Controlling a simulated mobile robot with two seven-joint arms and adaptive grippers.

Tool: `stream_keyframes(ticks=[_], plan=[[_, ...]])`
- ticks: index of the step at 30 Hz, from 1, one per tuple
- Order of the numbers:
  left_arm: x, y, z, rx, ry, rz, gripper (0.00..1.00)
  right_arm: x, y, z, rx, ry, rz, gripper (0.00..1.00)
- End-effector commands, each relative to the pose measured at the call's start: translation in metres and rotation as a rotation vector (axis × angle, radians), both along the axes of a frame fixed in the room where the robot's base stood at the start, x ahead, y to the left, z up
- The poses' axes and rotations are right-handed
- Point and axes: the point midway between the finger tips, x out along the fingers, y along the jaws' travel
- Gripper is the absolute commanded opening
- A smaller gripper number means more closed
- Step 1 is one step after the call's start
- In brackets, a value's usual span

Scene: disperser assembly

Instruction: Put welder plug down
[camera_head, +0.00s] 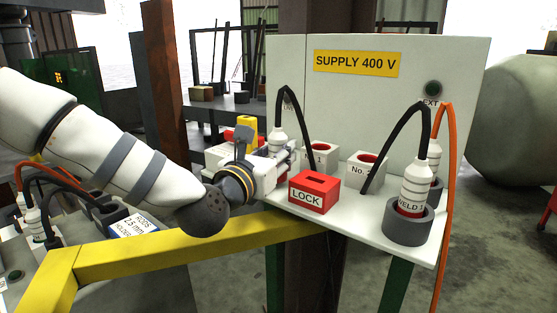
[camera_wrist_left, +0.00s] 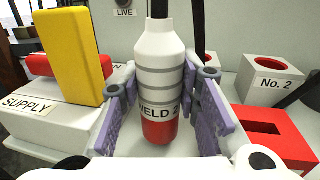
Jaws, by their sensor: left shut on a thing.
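The welder plug (camera_wrist_left: 160,60) is white with grey rings, a red lower end and a partly covered "WELD" label. It stands upright between the purple pads of my left gripper (camera_wrist_left: 165,105), which is shut on it. In the head view the same plug (camera_head: 278,142) shows at the left end of the white shelf, with a black cable rising from its top. My left gripper (camera_head: 284,160) reaches it from the left and hides its lower part. I cannot tell whether its red end touches the shelf. My right gripper is not in view.
A red LOCK block (camera_head: 314,192) and white boxes, No. 1 (camera_head: 320,158) and No. 2 (camera_head: 356,172), with red-lined openings, are close right of the gripper. Another plug (camera_head: 416,186) sits in a grey round holder (camera_head: 408,232). A yellow handle (camera_wrist_left: 70,55) stands on the SUPPLY box (camera_wrist_left: 50,122).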

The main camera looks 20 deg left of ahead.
Motion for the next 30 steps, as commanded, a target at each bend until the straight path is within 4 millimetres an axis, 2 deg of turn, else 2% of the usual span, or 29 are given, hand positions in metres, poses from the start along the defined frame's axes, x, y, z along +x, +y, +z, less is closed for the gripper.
stream_keyframes(ticks=[1, 2, 8, 12, 13, 14, 22, 25, 30], plan=[[0.000, -0.001, -0.013, 0.000, 0.006, -0.001, 0.00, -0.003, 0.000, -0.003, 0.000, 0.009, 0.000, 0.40], [0.000, -0.001, -0.014, -0.001, 0.003, -0.001, 0.00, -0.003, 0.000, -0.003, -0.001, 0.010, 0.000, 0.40], [0.000, 0.000, -0.011, -0.001, -0.003, 0.000, 0.00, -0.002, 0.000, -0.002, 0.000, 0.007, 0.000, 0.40], [0.000, 0.000, -0.017, -0.003, 0.000, 0.000, 0.00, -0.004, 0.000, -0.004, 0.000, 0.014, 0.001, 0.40], [0.000, 0.000, -0.017, -0.003, 0.002, 0.000, 0.32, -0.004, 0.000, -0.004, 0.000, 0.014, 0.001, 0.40], [0.000, 0.000, -0.017, -0.002, 0.001, 0.000, 0.38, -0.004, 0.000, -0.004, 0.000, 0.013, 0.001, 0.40], [-0.001, 0.000, -0.015, -0.001, 0.000, 0.000, 0.38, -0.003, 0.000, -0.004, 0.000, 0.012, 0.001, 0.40], [-0.001, 0.000, -0.008, 0.000, -0.005, 0.000, 0.38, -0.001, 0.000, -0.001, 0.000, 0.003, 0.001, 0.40], [-0.029, 0.005, -0.010, -0.005, 0.000, 0.001, 0.38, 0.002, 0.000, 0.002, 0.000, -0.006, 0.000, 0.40]])
